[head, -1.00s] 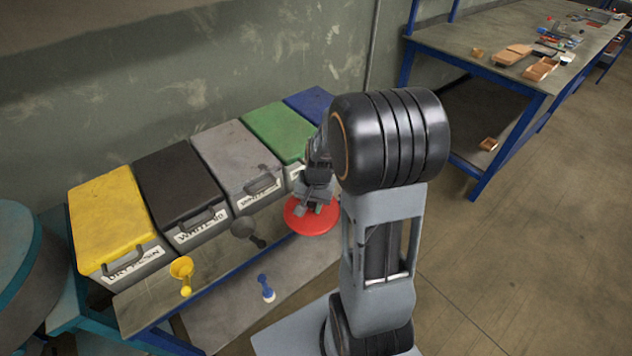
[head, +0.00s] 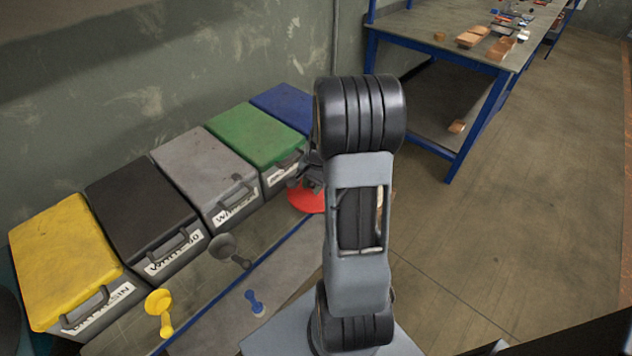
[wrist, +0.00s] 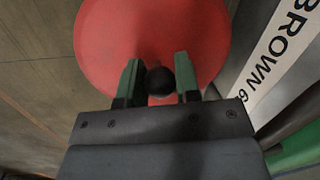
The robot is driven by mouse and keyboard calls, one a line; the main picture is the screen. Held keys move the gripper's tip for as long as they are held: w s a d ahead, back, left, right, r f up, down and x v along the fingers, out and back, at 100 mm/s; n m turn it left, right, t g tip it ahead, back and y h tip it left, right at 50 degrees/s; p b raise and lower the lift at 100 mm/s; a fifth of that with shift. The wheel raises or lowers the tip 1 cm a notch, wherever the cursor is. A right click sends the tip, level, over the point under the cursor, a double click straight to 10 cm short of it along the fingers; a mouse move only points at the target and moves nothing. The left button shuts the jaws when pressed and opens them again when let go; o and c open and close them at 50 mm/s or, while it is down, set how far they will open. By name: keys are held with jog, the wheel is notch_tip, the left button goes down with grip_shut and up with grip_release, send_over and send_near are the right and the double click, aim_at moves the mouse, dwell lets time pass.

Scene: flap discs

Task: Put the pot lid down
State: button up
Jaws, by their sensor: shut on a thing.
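The pot lid (head: 307,201) is a round red disc with a black knob, in front of the green-lidded bin in the head view. It is partly hidden behind my arm there. In the wrist view the lid (wrist: 150,35) fills the upper middle. My gripper (wrist: 158,82) is shut on its black knob, with one green-padded finger on each side. In the head view my gripper (head: 306,178) is small and partly covered by my arm. I cannot tell whether the lid touches the surface under it.
A row of bins with yellow (head: 62,255), black (head: 138,205), grey (head: 205,168), green (head: 256,137) and blue (head: 287,103) lids stands along the wall. Yellow (head: 160,312), grey (head: 229,250) and blue (head: 255,302) scoop-like items lie before them. A blue-framed workbench (head: 440,38) is at the back.

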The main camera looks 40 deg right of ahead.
jog(key=shift+w+d+f, duration=0.95)
jog(key=shift+d+f, duration=0.1)
jog(key=shift+d, duration=0.15)
jog(key=shift+w+d+f, duration=0.15)
jog(key=shift+f, duration=0.05)
jog(key=shift+f, duration=0.15)
jog(key=o, duration=1)
jog(key=shift+c, duration=0.2)
notch_tip(320, 180, up, 11)
jog(key=s+d, duration=0.1)
jog(key=d, duration=0.1)
jog(key=s+a+r+n, duration=0.2)
jog(key=s+a+n, duration=0.1)
jog(key=a, duration=0.4)
jog(key=s+a+r+n+t+h, duration=0.1)
jog(key=s+a+r+n, duration=0.1)
jog(key=s+a+n, duration=0.2)
jog(key=s+a+r+n+t, duration=0.1)
jog(key=s+a+n, duration=0.3)
jog(key=a, duration=0.7)
jog(key=shift+s+a+r+n+h+p, duration=0.15)
jog(key=shift+a+r+n+h+p, duration=0.2)
jog(key=shift+r+n, duration=0.7)
jog(key=shift+f, duration=0.15)
